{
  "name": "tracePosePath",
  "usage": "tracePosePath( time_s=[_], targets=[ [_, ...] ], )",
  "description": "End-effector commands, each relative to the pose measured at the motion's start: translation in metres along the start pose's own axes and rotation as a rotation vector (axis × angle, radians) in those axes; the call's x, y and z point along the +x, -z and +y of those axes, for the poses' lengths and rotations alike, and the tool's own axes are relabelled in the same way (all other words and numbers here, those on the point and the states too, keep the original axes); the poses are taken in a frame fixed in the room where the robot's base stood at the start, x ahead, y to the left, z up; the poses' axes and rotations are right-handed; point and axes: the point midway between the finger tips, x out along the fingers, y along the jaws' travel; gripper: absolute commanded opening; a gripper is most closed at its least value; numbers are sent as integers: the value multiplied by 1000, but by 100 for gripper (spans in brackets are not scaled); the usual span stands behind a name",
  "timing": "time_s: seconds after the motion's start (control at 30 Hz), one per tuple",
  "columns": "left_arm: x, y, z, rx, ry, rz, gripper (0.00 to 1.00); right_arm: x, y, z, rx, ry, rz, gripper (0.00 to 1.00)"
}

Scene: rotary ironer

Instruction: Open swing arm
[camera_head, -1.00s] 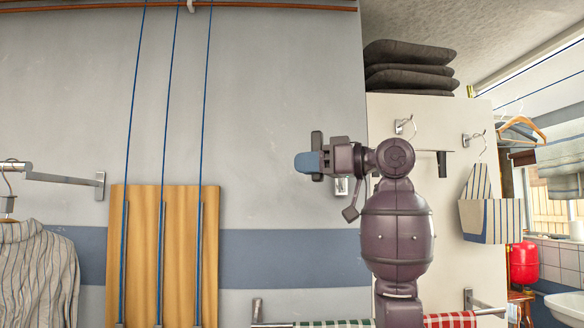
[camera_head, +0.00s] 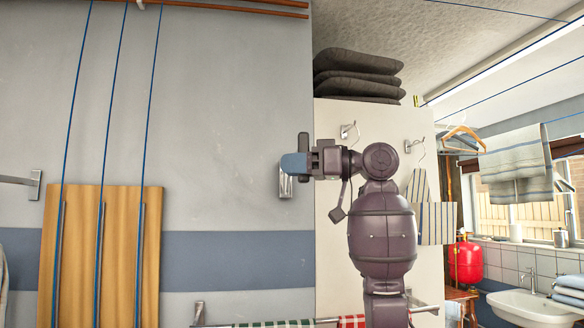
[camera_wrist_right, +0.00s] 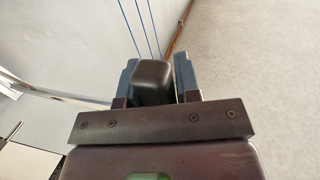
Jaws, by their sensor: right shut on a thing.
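My right gripper (camera_head: 297,163) is in the middle of the head view, its blue-tipped fingers pointing left. It is shut on a dark block-like grip (camera_head: 303,143), which stands out above the fingers. In the right wrist view the rounded dark end (camera_wrist_right: 153,85) of this grip sits between the two blue fingers. How it joins the swing arm is hidden by my gripper and arm. A chrome wall bracket (camera_head: 286,184) shows just below the fingers. My left gripper is not in view.
A wooden board (camera_head: 100,255) hangs at the left beside blue cords. A chrome bracket (camera_head: 36,185) is on the left wall. Dark cushions (camera_head: 355,75) lie on the pale cabinet (camera_head: 327,215), which bears hooks. A rail with checked cloths runs low in front. A basin (camera_head: 525,307) is at right.

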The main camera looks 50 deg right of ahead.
Motion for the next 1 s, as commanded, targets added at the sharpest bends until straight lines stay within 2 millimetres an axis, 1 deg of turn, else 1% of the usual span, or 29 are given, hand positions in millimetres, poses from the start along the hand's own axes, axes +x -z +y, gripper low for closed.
tracePosePath(
  time_s=[0.03, 0.13, 0.17, 0.2, 0.27, 0.3, 0.63, 0.73, 0.87, 1.0],
  targets=[
    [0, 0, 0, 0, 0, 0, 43, 2, -3, -2, 2, 7, -11, 0],
    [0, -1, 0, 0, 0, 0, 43, 2, -3, -3, 2, 8, -11, 0],
    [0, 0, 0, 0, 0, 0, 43, 2, -3, -3, 2, 8, -11, 33],
    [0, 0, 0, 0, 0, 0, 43, 2, -3, -2, 1, 7, -11, 39],
    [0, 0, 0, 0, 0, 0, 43, 2, -3, -2, 1, 7, -10, 49],
    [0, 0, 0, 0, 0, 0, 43, 1, -3, -2, 1, 6, -9, 51],
    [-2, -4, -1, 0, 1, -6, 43, 1, -2, -1, 1, 3, -5, 51],
    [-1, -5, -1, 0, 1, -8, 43, -4, -2, 0, 1, 2, -5, 51],
    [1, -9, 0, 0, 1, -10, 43, -19, -2, 0, 0, 0, -5, 51],
    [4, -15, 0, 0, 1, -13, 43, -44, -3, 0, 0, -1, -5, 51]
  ],
)
